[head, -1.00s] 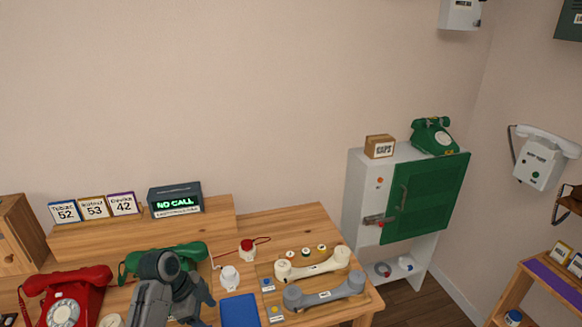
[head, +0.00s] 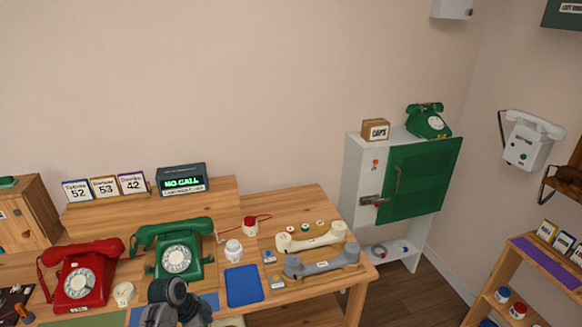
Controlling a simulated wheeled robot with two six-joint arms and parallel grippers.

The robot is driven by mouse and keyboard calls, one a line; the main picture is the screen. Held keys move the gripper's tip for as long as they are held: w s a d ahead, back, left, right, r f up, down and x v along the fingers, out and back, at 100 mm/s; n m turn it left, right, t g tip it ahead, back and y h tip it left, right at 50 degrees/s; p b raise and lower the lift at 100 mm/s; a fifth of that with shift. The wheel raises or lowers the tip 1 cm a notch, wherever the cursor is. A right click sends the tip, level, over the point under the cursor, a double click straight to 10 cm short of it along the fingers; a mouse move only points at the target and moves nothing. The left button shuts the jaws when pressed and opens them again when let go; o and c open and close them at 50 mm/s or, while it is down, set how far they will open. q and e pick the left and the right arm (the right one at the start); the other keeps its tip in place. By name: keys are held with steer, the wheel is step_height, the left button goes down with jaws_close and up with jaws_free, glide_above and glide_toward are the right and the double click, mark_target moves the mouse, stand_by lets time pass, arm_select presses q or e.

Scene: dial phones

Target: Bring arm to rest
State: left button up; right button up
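My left arm shows at the bottom edge, with its dark grey gripper (head: 192,308) low in front of the table. The fingers are small and partly cut off, so I cannot tell whether they are open or shut. It is just in front of the green dial phone (head: 176,258), whose handset lies on its cradle. A red dial phone (head: 82,280) stands to the left, also with its handset on. My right gripper is not in view.
On the wooden table (head: 290,204) are a blue pad (head: 243,286), a white jar (head: 233,250), a cream handset (head: 311,236) and a grey handset (head: 320,262). Behind stand number cards (head: 104,188) and a NO CALL display (head: 182,181). A green-doored cabinet (head: 418,182) stands right.

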arm_select(q)
steer(key=s+a+f+n+y+b, duration=0.1)
steer(key=s+a+f+n, duration=0.15)
steer(key=s+f, duration=0.6)
steer(key=s+a+f+n+y+b, duration=0.1)
steer(key=s+f+n, duration=0.25)
steer(key=f, duration=0.95)
steer(key=s+a+f+n+y+b, duration=0.1)
steer(key=s+a+f+n, duration=0.15)
steer(key=s+f, duration=0.65)
steer(key=s+a+f+n, duration=0.1)
steer(key=s+f, duration=0.4)
steer(key=s, duration=0.4)
steer(key=s+a+f+n+y+b, duration=0.1)
steer(key=s+f, duration=0.4)
steer(key=s, duration=0.4)
steer(key=s+a+f+n, duration=0.1)
steer(key=s+f+n, duration=0.1)
steer(key=s+f, duration=0.4)
steer(key=s, duration=0.3)
steer(key=shift+s+y, duration=0.2)
steer(key=shift+y, duration=0.2)
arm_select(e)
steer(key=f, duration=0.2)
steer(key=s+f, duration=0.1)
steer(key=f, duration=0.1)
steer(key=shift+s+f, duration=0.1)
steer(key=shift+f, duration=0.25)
